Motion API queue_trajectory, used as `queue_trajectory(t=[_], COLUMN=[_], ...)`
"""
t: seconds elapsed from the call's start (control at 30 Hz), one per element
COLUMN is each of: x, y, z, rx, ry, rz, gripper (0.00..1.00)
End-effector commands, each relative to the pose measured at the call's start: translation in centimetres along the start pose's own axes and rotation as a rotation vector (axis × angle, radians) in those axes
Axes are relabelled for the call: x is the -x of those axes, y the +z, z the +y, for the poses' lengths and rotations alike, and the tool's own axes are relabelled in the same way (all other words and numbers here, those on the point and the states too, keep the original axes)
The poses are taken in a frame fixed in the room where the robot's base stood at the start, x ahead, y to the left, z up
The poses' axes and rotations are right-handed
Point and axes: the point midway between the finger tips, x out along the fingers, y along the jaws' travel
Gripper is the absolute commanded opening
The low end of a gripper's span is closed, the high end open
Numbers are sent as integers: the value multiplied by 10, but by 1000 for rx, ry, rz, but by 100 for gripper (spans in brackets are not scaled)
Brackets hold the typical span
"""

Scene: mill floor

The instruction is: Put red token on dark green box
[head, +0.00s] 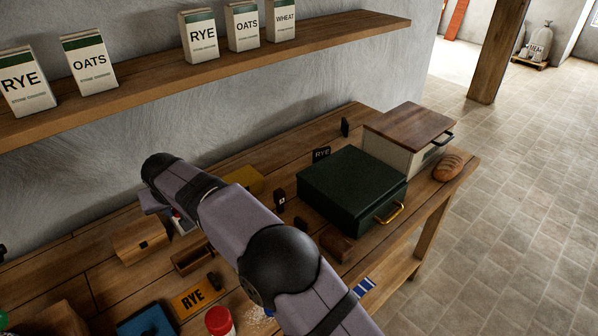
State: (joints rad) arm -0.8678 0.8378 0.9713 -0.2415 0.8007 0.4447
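The dark green box (352,190) sits shut on the wooden bench, right of my arm, with a flat, bare lid and a brass handle on its front. My gripper (178,218) is at the far left end of my arm, low over the bench and well left of the box. It is small and mostly hidden by the wrist, so I cannot tell whether it is open or shut. A small red patch shows by it; I cannot tell if this is the red token. No other clear red token shows.
A cream box with a brown lid (410,127) and a bread loaf (447,167) stand right of the green box. A RYE sign (321,154) stands behind it. A wooden box (140,237), an orange RYE card (193,297) and a red-lidded jar (218,320) are at left.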

Motion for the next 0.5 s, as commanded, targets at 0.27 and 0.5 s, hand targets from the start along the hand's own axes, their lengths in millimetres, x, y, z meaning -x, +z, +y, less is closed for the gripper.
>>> queue_trajectory(t=[0.27,0.5], x=[22,52], y=[-40,-48], z=[136,249], rx=[-171,-311], ry=[109,199], rz=[2,2], gripper=[7,7])
